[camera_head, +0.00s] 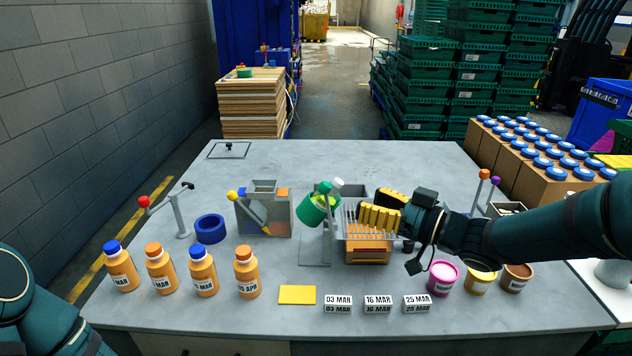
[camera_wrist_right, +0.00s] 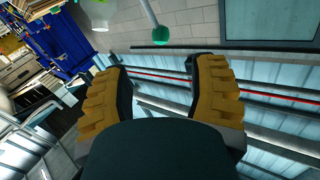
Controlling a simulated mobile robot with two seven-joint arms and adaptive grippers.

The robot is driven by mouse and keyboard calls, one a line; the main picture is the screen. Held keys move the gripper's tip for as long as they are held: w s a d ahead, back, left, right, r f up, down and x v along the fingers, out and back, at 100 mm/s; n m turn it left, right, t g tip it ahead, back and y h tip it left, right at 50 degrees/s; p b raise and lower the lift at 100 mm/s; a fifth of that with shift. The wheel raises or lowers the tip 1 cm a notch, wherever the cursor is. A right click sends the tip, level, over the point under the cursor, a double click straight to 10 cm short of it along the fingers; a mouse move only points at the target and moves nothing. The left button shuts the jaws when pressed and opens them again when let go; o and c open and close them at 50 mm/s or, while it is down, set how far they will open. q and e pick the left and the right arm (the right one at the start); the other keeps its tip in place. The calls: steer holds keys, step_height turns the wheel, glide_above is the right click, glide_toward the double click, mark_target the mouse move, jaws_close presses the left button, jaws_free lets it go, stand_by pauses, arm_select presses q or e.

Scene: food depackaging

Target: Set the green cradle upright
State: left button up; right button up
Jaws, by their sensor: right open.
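The green cradle (camera_head: 311,211) is a round green cup on a grey stand (camera_head: 316,246) near the middle of the table. It looks tilted, not upright. The green ball also shows at the top of the right wrist view (camera_wrist_right: 160,36), beyond the fingertips. My right gripper (camera_head: 366,206) is open and empty, right of the cradle and apart from it, with yellow-padded fingers pointing left. My left gripper is out of view.
A wire grid over an orange box (camera_head: 367,250) lies below my right gripper. A grey box with a yellow-knobbed lever (camera_head: 250,212) and a blue ring (camera_head: 210,229) stand left. Bottles (camera_head: 203,272), date blocks (camera_head: 378,304) and tubs (camera_head: 442,278) line the front.

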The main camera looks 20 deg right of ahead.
steer(key=b+x, duration=0.1)
steer(key=x, duration=1.1)
steer(key=shift+w+b, duration=0.15)
steer(key=shift+b, duration=0.15)
steer(key=shift+a, duration=0.1)
